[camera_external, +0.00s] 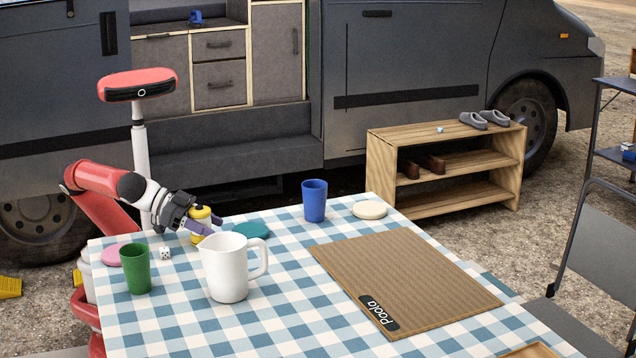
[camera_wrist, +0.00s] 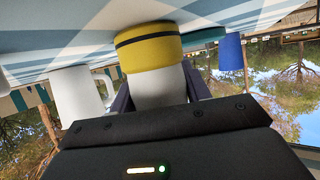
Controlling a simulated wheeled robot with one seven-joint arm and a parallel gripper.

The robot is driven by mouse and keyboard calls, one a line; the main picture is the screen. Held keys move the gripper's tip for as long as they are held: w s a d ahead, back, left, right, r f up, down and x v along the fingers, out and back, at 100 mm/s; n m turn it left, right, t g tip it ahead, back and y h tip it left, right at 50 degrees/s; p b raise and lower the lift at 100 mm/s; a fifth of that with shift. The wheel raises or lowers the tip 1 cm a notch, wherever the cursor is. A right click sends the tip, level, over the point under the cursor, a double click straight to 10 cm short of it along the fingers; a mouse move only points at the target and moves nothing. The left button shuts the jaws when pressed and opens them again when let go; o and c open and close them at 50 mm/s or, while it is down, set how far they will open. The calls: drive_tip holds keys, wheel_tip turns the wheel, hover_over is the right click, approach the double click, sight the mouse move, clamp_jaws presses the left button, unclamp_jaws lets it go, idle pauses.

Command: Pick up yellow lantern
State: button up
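The yellow lantern (camera_external: 201,213) stands near the far left edge of the checked table, partly hidden by my gripper (camera_external: 197,227). In the wrist view, which is turned over, the lantern (camera_wrist: 150,48) shows a yellow end with a dark band against the tablecloth and a pale middle section. My gripper (camera_wrist: 160,95) has its fingers spread on either side of that pale section. I cannot tell whether the fingers press on it.
A white pitcher (camera_external: 226,268) stands close in front of the lantern. A teal disc (camera_external: 251,230), white die (camera_external: 165,253), green cup (camera_external: 135,270), pink disc (camera_external: 112,256) and blue cup (camera_external: 314,201) are nearby. A brown mat (camera_external: 405,275) lies to the right.

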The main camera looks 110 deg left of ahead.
drive_tip(key=shift+c, duration=1.4)
